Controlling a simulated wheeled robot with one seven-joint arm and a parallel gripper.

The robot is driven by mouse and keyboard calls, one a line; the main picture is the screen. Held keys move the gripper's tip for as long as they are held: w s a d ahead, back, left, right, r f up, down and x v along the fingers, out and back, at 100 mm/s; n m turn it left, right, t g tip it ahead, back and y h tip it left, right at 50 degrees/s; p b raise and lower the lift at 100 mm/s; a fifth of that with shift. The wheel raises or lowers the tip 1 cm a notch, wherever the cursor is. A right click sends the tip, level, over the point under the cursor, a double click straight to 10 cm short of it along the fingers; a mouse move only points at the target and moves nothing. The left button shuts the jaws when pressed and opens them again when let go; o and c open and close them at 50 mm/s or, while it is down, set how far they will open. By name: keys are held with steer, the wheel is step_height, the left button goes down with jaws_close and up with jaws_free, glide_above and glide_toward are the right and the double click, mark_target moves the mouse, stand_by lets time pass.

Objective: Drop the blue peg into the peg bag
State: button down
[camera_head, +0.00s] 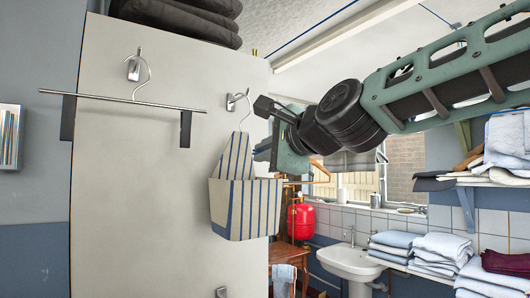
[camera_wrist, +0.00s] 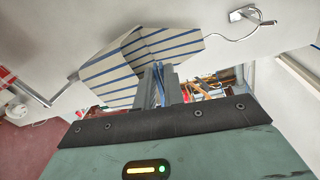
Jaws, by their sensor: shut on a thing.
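The peg bag (camera_head: 245,205) is cream with dark blue stripes and hangs on a wire hanger from a hook on the white panel. In the wrist view the bag (camera_wrist: 125,70) lies just beyond my fingertips. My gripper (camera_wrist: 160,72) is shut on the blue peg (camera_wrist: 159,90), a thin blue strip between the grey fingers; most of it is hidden. In the head view my gripper (camera_head: 257,152) is at the right side of the bag's upper part. I cannot tell whether its tips are inside the bag's opening or in front of it.
A metal trouser hanger (camera_head: 140,101) hangs on the panel left of the bag. A red gas cylinder (camera_head: 300,221) stands behind, right of the bag. A white sink (camera_head: 350,262) and folded towels (camera_head: 440,250) are at the lower right. Dark folded cloth lies on top.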

steer(key=shift+r+p, duration=0.2)
steer(key=shift+p, duration=0.25)
steer(key=f+p+x, duration=0.1)
steer(key=p+x, duration=0.6)
steer(key=x, duration=0.2)
steer(key=shift+p, duration=0.3)
steer(key=shift+r, duration=0.1)
steer(key=c, duration=0.9)
jaws_free()
steer(key=shift+c, duration=0.2)
steer(key=shift+s+f, duration=0.1)
steer(key=shift+f, duration=0.1)
